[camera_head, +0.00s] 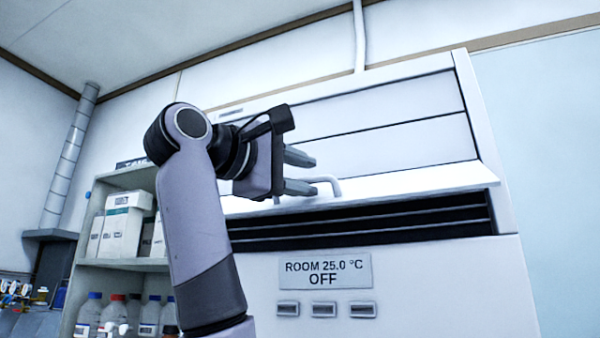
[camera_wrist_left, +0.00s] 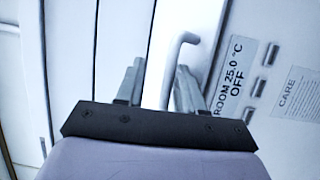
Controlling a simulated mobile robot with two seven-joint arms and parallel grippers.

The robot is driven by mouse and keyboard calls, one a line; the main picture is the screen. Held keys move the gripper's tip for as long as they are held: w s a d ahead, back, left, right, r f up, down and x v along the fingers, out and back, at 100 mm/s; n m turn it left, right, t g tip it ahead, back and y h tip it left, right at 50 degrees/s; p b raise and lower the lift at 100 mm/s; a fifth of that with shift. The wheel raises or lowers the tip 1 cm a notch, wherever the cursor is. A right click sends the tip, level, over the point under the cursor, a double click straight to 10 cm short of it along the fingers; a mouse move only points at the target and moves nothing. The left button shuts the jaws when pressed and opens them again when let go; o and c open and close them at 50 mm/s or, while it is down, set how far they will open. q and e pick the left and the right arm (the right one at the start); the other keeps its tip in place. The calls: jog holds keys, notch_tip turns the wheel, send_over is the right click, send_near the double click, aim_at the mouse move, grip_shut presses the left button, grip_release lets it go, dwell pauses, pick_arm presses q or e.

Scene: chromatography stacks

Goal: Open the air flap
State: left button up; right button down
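The air flap (camera_head: 420,182) is a long white panel on the front of a white wall unit, sticking outward above a dark slatted vent (camera_head: 380,221). A white bent bar handle (camera_head: 331,181) stands out from the flap near its left part. My left gripper (camera_head: 309,172) is open and empty, its two grey fingers apart, close to the handle in the head view. In the left wrist view the handle (camera_wrist_left: 178,48) shows just beyond the fingers, nearer the right finger, against the bright flap (camera_wrist_left: 195,20). I cannot tell whether a finger touches it. My right gripper is out of view.
Below the vent are a panel (camera_head: 324,270) reading "ROOM 25.0 °C OFF" and three small buttons (camera_head: 324,310). Shelves (camera_head: 130,264) with boxes and bottles stand at the left. A "CARE" notice (camera_wrist_left: 298,95) shows in the wrist view. Space right of the handle looks clear.

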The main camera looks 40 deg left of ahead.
pick_arm(q)
jog(key=shift+s, duration=0.2)
jog(key=s+a+b, duration=0.1)
jog(key=s+b, duration=0.1)
jog(key=s, duration=0.4)
jog(key=shift+s+f, duration=0.2)
jog(key=shift+s, duration=0.2)
dwell(0.4)
